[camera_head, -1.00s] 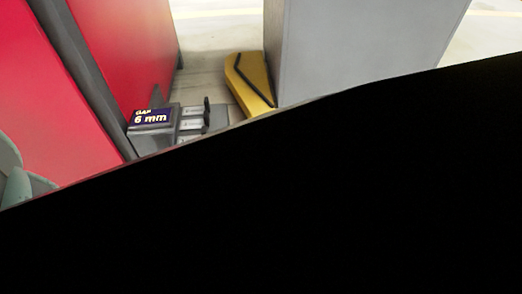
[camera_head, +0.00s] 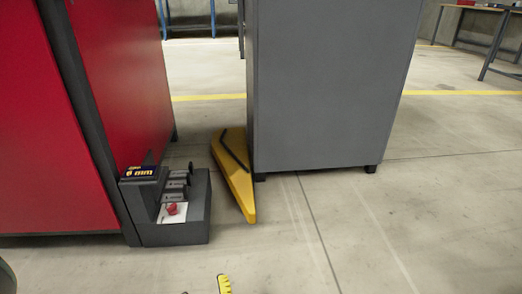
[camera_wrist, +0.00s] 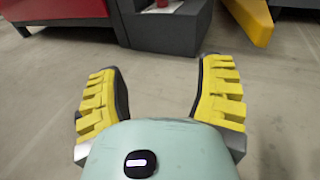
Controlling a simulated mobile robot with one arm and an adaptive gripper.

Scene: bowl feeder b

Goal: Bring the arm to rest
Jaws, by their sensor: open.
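My gripper (camera_wrist: 160,98) is open in the wrist view, with its two yellow ribbed fingers spread apart. Nothing is between the fingers but bare concrete floor. The arm is clear of the dark grey stepped unit (camera_head: 175,232), which stands beyond the fingers in the wrist view.
A red cabinet (camera_head: 118,80) stands at the left, and a grey cabinet (camera_head: 325,85) at the centre. A yellow wedge-shaped piece (camera_head: 235,185) lies between them. A small red item (camera_head: 172,209) rests on a white patch of the stepped unit.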

